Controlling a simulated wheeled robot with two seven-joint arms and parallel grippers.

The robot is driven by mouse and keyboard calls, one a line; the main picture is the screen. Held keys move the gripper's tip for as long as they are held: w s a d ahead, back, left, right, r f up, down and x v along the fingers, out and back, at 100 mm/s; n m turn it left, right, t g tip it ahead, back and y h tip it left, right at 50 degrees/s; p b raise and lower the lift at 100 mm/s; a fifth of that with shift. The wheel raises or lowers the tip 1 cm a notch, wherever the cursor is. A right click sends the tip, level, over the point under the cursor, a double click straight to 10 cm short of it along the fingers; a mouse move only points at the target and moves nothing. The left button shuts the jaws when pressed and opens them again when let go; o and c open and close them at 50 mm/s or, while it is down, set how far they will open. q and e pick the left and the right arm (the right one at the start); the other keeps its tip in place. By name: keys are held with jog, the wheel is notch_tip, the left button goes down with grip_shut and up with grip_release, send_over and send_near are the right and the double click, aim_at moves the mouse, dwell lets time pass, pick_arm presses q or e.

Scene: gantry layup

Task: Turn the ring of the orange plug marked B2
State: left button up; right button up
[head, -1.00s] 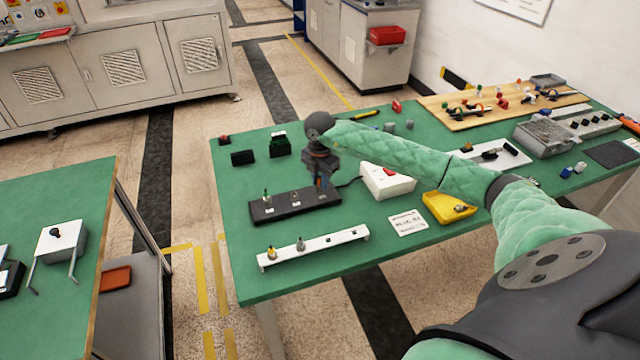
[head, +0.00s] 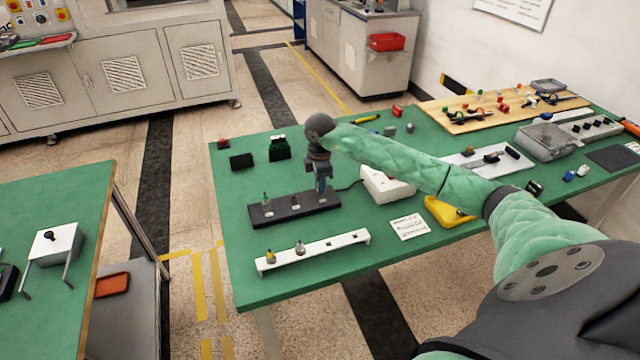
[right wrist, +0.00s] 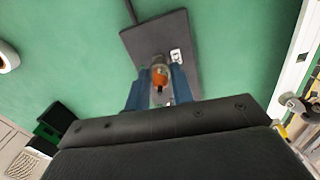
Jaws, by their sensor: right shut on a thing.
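My right gripper (head: 321,186) points down at the right end of the black strip (head: 270,215) on the green table. In the right wrist view its blue fingers (right wrist: 160,95) are shut on an orange plug (right wrist: 160,74) with a pale ring, on the strip's end. A white label (right wrist: 176,56) lies beside the plug; its marking is too small to read. In the head view the gripper mostly hides this plug. A green-topped plug (head: 266,199) and another small fitting (head: 295,203) stand further left on the strip. My left gripper is not in view.
A white box (head: 384,183), a yellow tray (head: 447,212) and a printed card (head: 408,227) lie to the right. Black blocks (head: 242,161) stand behind. A wooden board (head: 470,121) holds small parts.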

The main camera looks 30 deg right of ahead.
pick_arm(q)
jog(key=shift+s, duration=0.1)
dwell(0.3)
pick_arm(e)
jog(key=o, duration=1)
jog(key=shift+r, duration=0.1)
jog(key=shift+r, duration=0.3)
notch_tip(320, 180, up, 6)
jog(key=shift+b, duration=1.1)
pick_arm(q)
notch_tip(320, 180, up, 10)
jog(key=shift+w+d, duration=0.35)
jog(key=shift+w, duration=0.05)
pick_arm(e)
jog(key=shift+r, duration=0.5)
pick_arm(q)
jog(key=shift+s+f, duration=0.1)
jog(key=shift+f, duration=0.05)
